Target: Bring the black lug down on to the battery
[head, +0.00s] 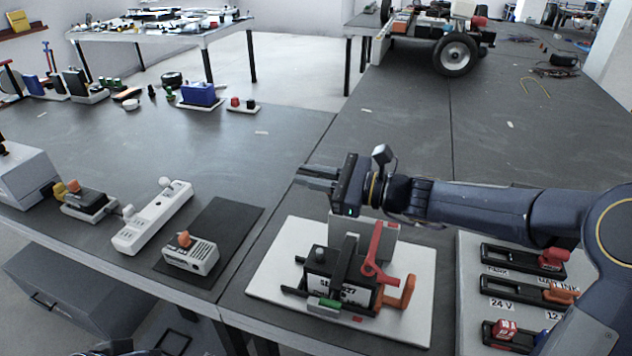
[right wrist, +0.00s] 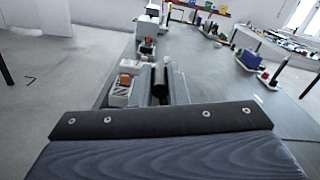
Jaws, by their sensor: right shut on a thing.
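The battery (head: 325,285) is a dark block with a white label, on a white plate (head: 268,290) near the front middle of the head view. A dark upright strap (head: 347,258) stands at it, with a short black post on its left and a red lever-like part (head: 374,250) on its right. My right gripper (head: 316,177) is level, above and behind the battery, fingers pointing left. It is shut on a dark piece, seen between the fingers (right wrist: 160,85) in the right wrist view. I take this as the black lug; its shape is mostly hidden. My left gripper is not in view.
An orange handle (head: 400,292) is right of the battery. A switch panel (head: 468,310) stands further right. On the left are a white power strip (head: 153,215), a white box with an orange knob (head: 190,254) and a dark mat (head: 228,222). The table behind the gripper is clear.

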